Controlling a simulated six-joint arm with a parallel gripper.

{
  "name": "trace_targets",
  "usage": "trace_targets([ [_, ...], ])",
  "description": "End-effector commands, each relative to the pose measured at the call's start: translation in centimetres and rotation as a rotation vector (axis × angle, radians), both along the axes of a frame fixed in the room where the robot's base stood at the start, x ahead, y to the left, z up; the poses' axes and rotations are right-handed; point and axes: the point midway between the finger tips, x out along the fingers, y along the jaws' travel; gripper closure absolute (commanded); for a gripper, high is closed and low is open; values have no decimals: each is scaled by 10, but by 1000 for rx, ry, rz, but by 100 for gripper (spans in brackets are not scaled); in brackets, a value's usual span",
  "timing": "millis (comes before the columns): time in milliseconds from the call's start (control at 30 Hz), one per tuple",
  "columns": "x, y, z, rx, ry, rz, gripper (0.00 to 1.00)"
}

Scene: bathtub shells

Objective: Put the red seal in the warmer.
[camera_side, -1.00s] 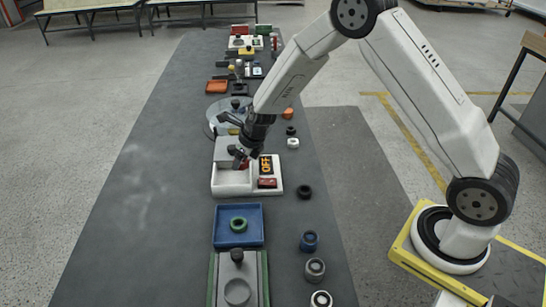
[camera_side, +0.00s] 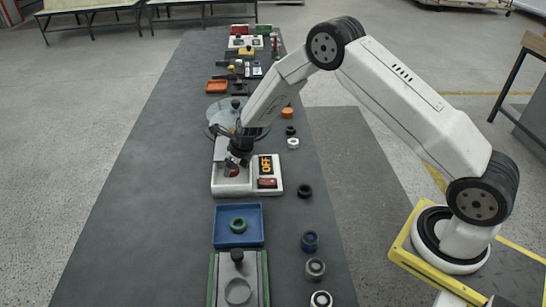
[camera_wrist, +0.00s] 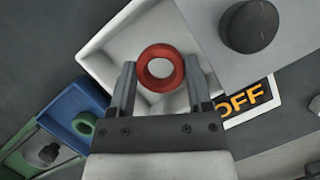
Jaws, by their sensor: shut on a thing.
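The red seal (camera_wrist: 143,68) is a ring held between the two fingers of my gripper (camera_wrist: 157,75). In the side view the red seal (camera_side: 234,173) shows partly under my gripper (camera_side: 233,168). The warmer (camera_side: 248,190) is a white box with an OFF display and a red switch at its right. Its white compartment (camera_wrist: 120,50) is open and lies beneath the seal in the wrist view. My gripper is over or inside this compartment. I cannot tell whether the seal touches its floor. A grey lid (camera_wrist: 210,25) with a black knob is beside the opening.
A blue tray (camera_side: 238,211) with a green ring (camera_side: 238,225) stands in front of the warmer. A green-edged grey fixture (camera_side: 238,277) is nearer still. Several loose rings and caps line the bench's right side. A round glass plate (camera_side: 213,128) lies behind. The bench's left side is clear.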

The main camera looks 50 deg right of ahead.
Motion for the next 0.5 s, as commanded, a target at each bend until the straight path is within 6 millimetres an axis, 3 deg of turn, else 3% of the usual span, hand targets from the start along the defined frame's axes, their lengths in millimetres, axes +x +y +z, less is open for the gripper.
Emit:
trace_targets([
  [200, 0, 0, -24, 2, 1, 0, 100],
  [500, 0, 0, -30, 1, -2, 0, 100],
])
